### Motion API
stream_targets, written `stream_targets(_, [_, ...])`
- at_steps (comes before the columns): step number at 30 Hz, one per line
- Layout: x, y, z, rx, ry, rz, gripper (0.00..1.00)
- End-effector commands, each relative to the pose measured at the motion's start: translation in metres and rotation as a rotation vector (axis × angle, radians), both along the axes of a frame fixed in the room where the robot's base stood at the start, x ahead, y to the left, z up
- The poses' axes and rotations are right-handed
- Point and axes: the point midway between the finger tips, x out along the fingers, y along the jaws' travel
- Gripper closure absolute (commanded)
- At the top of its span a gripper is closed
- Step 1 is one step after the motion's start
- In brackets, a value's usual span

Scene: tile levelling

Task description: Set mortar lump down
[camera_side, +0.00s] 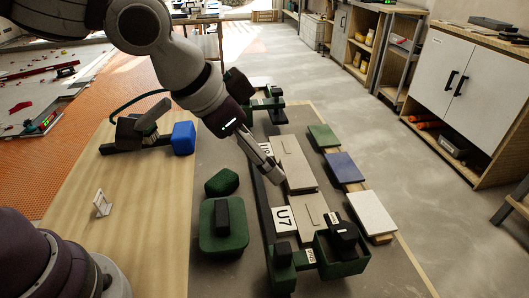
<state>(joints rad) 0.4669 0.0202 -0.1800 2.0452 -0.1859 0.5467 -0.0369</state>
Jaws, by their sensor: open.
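My gripper (270,165) reaches down from the upper left, with its fingertips over the left part of a beige tile (297,160). It is open, and no held object shows between the fingers. A second beige tile (312,212) lies nearer the camera in the same row. No piece is clearly marked as the mortar lump. A faceted dark green lump (222,182) sits on the grey surface left of the tiles, apart from the gripper. Any small lump under the fingers cannot be made out.
A green block with a black handle (223,228) stands front left, beside a "U7" card (284,219). Green holders (343,252) stand at the row's near end. Green, blue (344,167) and white (371,213) slabs lie right.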

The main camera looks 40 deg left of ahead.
Motion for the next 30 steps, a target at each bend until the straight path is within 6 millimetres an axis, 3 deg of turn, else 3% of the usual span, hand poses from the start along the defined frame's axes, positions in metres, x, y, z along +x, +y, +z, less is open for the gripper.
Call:
stream_targets(1, [-0.007,0.039,0.014,0.000,-0.005,0.097,0.25])
stream_targets(3, [-0.027,0.084,0.023,-0.003,0.010,0.216,0.25])
stream_targets(6, [-0.059,0.124,0.025,-0.023,0.036,0.350,0.25])
stream_targets(8, [-0.075,0.137,0.023,-0.037,0.047,0.402,0.25])
stream_targets(13, [-0.093,0.148,0.018,-0.054,0.063,0.454,0.25])
stream_targets(30, [-0.093,0.147,0.018,-0.054,0.062,0.453,0.25])
